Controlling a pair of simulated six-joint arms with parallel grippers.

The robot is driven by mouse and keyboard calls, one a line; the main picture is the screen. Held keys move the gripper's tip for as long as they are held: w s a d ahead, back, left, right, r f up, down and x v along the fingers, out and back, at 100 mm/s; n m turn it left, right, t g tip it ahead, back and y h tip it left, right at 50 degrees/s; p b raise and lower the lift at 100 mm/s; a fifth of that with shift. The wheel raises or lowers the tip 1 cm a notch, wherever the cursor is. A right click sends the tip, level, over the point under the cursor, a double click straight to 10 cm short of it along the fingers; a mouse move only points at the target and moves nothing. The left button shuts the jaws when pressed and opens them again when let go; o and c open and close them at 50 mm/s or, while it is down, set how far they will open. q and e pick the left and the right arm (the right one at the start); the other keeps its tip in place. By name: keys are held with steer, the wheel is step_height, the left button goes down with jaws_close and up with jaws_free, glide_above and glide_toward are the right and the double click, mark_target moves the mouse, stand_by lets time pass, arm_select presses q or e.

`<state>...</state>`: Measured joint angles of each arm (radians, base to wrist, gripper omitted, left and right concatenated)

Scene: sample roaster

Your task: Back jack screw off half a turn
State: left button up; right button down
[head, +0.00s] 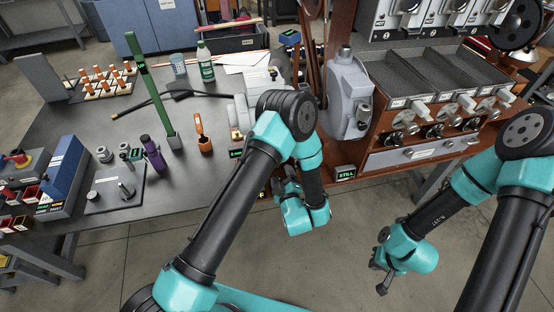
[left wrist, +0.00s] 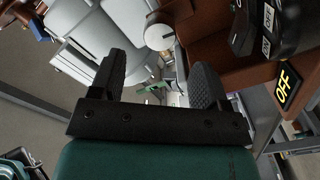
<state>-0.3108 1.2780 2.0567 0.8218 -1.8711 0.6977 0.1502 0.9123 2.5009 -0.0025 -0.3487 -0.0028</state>
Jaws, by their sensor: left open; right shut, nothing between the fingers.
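My left gripper (head: 283,188) is at the table's front edge, below the grey machine parts and partly hidden by my own arm. In the left wrist view its two dark fingers (left wrist: 162,82) are spread open. A pale round knob (left wrist: 159,32) shows beyond the fingertips, beside a light grey ribbed housing (left wrist: 85,32). A green piece shows in the gap, with nothing clearly gripped. I cannot tell which part is the jack screw. My right gripper (head: 382,284) hangs over the floor at the right, shut and empty, apart from everything.
A black switch box (left wrist: 275,30) and a yellow OFF sign (left wrist: 285,85) are close right of the left fingers. The roaster (head: 415,85) stands at right, with a STILL sign (head: 346,173). A green post (head: 152,95), orange holder (head: 204,143) and purple bottle (head: 153,153) stand on the table.

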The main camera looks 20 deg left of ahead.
arm_select(q)
steer(key=x, duration=0.8)
steer(key=shift+w+a, duration=0.1)
steer(key=shift+w, duration=0.05)
steer(key=shift+c, duration=0.2)
steer(key=c, duration=0.9)
